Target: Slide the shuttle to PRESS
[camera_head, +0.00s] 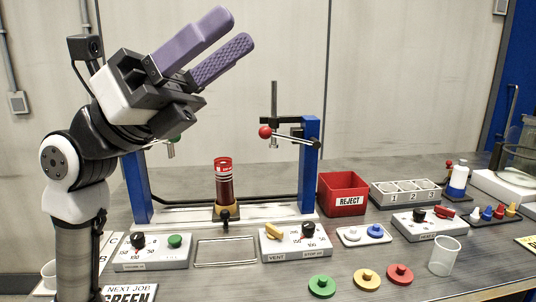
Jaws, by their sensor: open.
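The shuttle (226,212) looks to be the tan block with a black knob at its front, on the white rail (275,219) between two blue posts. A dark red cylinder with a bright red top (224,180) stands upright on it. It sits left of the press head (273,134), which hangs from the right post beside a red-ball lever (266,132). I cannot read a PRESS label. My gripper (239,29) has purple fingers, is open and empty, and is raised up and away from the shuttle, pointing up to the right. My arm hides part of the left post's surroundings.
Control boxes (152,253) and (295,242) stand in front of the rail with a wire tray (225,252) between them. A red REJECT bin (343,194) is right of the frame. Coloured discs (367,279) and a clear cup (444,256) lie at the front right.

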